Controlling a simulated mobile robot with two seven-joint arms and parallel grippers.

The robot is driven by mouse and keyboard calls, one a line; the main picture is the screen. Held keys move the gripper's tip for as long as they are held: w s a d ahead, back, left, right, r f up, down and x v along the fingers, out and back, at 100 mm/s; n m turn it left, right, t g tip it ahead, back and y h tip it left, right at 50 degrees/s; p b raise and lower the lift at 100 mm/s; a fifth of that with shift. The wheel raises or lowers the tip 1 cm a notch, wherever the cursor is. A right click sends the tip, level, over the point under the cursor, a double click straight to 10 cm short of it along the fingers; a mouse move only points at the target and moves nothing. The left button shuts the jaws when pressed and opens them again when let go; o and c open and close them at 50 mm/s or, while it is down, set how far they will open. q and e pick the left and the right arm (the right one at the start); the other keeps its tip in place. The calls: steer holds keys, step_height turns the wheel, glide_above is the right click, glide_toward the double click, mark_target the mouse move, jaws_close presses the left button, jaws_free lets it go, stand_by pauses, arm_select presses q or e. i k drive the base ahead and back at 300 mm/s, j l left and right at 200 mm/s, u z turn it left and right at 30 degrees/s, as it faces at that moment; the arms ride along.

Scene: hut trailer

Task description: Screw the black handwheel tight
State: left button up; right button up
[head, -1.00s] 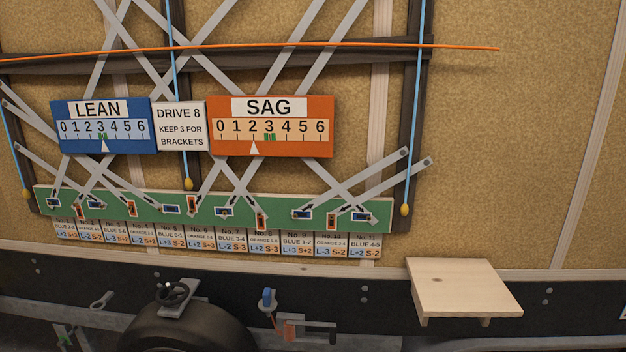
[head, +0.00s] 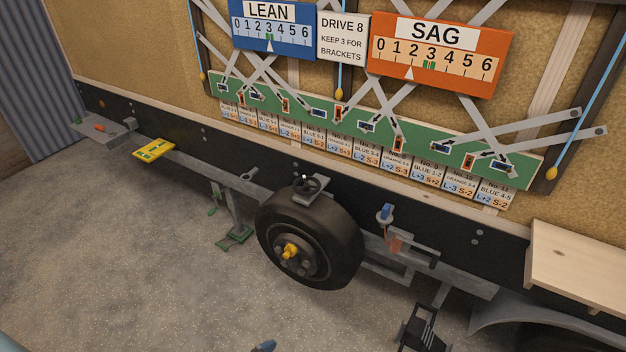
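The black handwheel (head: 307,184) is small and sits on a grey bracket (head: 305,196) on the dark trailer frame, just above the tyre (head: 322,238). Whether it is tight cannot be told from here.
A blue knob (head: 385,212) on a clamp is right of the tyre. A wooden shelf (head: 580,262) juts out at the right. A green-footed stand (head: 236,232) and a black stand (head: 423,330) flank the wheel. A yellow plate (head: 154,150) is at left. The floor (head: 140,260) is mostly clear.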

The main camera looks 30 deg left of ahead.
mark_target(306, 186)
steer(key=i+j+z, duration=0.1)
steer(key=j+z, duration=0.35)
steer(key=i+j+z, duration=0.1)
steer(key=j+z, duration=0.55)
steer(key=j, duration=0.85)
steer(key=k+j+z, duration=0.15)
steer(key=j, duration=0.9)
steer(key=i, duration=0.05)
